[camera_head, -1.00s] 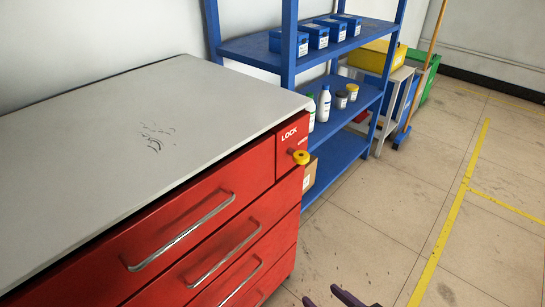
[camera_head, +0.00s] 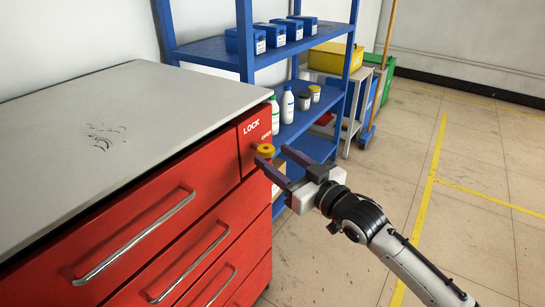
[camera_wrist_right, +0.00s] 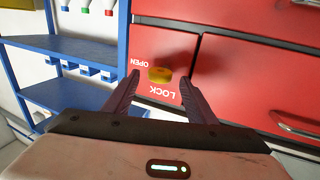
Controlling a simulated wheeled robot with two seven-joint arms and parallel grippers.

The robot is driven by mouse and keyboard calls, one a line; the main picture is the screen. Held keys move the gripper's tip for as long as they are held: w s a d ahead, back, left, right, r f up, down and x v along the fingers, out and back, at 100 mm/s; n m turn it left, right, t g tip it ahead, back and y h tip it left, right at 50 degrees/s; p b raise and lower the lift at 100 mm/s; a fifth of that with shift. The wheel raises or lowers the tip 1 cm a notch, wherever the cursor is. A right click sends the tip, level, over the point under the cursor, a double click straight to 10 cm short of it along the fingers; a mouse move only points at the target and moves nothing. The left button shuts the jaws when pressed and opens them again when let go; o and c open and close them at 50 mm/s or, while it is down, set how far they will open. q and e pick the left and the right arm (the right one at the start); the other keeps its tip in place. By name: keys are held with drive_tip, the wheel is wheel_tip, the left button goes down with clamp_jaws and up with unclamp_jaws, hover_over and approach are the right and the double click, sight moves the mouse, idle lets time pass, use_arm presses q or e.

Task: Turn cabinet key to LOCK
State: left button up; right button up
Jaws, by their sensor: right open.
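The red cabinet (camera_head: 150,245) has a grey top and a panel marked LOCK at its upper right corner. The yellow key (camera_head: 265,150) sticks out of that panel, beside the OPEN marking. My right gripper (camera_head: 269,161) is open, with its fingers pointing at the key. In the right wrist view the key (camera_wrist_right: 160,75) shows between and beyond the two open fingertips (camera_wrist_right: 161,82), apart from both. There the panel is upside down, with OPEN at the left of the key and LOCK below it. My left gripper is not in view.
A blue shelf (camera_head: 210,52) with blue boxes and several bottles stands behind the cabinet. Silver drawer handles (camera_head: 135,240) stick out from the cabinet front. The floor (camera_head: 400,170) at the right is clear apart from my right arm.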

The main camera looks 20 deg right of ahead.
drive_tip(key=shift+x, duration=1.1)
drive_tip(key=c, duration=1)
drive_tip(key=shift+c, duration=0.2)
